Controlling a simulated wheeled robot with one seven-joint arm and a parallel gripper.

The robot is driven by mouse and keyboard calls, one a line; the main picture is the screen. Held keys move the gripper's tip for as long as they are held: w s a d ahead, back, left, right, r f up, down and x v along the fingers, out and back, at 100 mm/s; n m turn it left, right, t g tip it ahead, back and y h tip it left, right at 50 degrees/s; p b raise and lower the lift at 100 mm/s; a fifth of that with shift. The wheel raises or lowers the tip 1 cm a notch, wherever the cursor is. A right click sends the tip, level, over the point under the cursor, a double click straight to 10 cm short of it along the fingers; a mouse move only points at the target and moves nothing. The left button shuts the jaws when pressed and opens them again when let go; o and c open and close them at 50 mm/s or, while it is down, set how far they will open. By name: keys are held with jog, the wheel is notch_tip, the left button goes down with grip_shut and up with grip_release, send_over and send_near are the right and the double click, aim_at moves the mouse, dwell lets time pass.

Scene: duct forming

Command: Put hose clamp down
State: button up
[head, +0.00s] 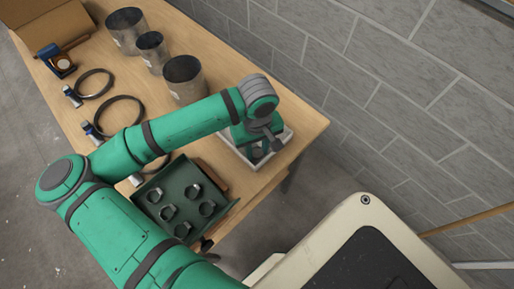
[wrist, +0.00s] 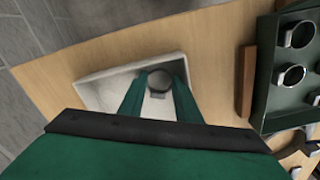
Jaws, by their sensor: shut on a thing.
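My gripper (wrist: 160,80) is shut on a small dark ring-shaped hose clamp (wrist: 160,94), which shows between its two green fingers in the wrist view. The fingers and the clamp are over the inside of a shallow white tray (wrist: 98,92). I cannot tell whether the clamp touches the tray floor. In the head view my gripper (head: 258,152) points down into the white tray (head: 285,137) near the right end of the table, and my arm hides part of the tray.
A green tray (head: 228,207) with several small clamps sits left of the white tray, a brown block (head: 212,178) between them. Several metal duct pieces (head: 186,78) stand at the back. Large band loops (head: 121,97) lie at the left. A grey block wall (head: 380,90) rises behind the wooden table (head: 305,122).

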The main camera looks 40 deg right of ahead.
aim_at(257, 152)
jog(key=shift+f, duration=0.15)
jog(key=o, duration=0.7)
jog(key=shift+w, duration=0.1)
jog(key=shift+o, duration=0.2)
notch_tip(257, 152, up, 12)
jog(key=shift+r, duration=0.2)
jog(key=shift+d, duration=0.1)
